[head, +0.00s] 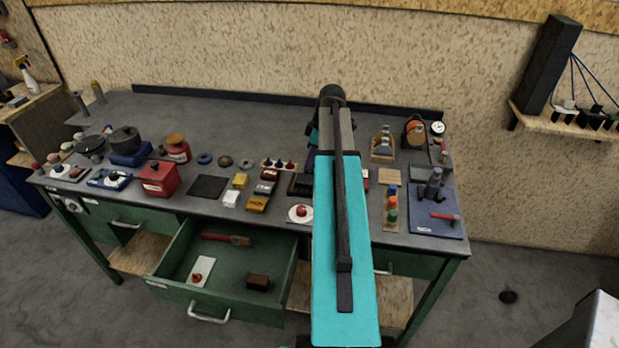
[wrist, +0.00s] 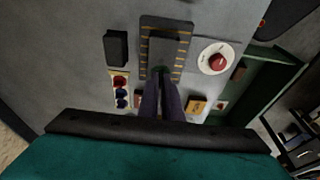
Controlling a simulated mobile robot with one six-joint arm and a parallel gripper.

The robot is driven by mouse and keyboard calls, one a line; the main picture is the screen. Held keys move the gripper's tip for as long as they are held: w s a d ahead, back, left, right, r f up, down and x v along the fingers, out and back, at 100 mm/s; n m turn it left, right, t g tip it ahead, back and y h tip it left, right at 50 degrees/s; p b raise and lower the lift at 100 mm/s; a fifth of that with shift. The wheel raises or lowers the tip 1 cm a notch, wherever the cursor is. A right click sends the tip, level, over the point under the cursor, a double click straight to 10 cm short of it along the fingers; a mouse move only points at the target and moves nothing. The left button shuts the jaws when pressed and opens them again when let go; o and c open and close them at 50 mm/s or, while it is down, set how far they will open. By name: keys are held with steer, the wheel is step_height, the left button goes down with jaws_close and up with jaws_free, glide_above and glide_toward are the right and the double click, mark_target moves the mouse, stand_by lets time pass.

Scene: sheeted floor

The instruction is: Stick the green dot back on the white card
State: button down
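My gripper (wrist: 161,80) points down over the bench in the wrist view, its two dark fingers close together. A round white disc (head: 292,213) with a red knob sits near the bench front.
The green drawer (head: 180,292) stands open, holding a hammer (head: 222,238) and a brown block (head: 258,282). Small yellow and red boxes (head: 257,204) lie left of my arm. A wooden strip with coloured knobs (head: 391,228) and a blue board (head: 425,222) lie right.

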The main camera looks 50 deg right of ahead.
steer(key=shift+w+a+p+v, duration=0.15)
steer(key=shift+p+v, duration=0.2)
steer(key=shift+v, duration=0.3)
steer(key=shift+w+p+v, duration=0.1)
steer(key=shift+p+v, duration=0.3)
steer(key=shift+v, duration=0.25)
steer(key=shift+w+a+p+v, duration=0.15)
steer(key=shift+p+v, duration=0.2)
steer(key=shift+v, duration=0.3)
steer(key=shift+r, duration=0.1)
steer(key=shift+w+a, duration=0.35)
steer(key=shift+a, duration=0.2)
steer(key=w+a+f+m+b, duration=0.15)
steer(key=w+a, duration=0.35)
steer(key=a, duration=0.6)
steer(key=w+a+m+b, duration=0.1)
steer(key=w+a+b, duration=0.25)
steer(key=a, duration=0.65)
steer(key=w+a+f+m+h+b, duration=0.1)
steer(key=a+f+m+b, duration=0.1)
steer(key=a, duration=2.2)
steer(key=shift+a+m+b, duration=0.3)
steer(key=shift+m+b, duration=0.45)
steer(key=shift+b, duration=0.35)
steer(key=shift+w, duration=0.1)
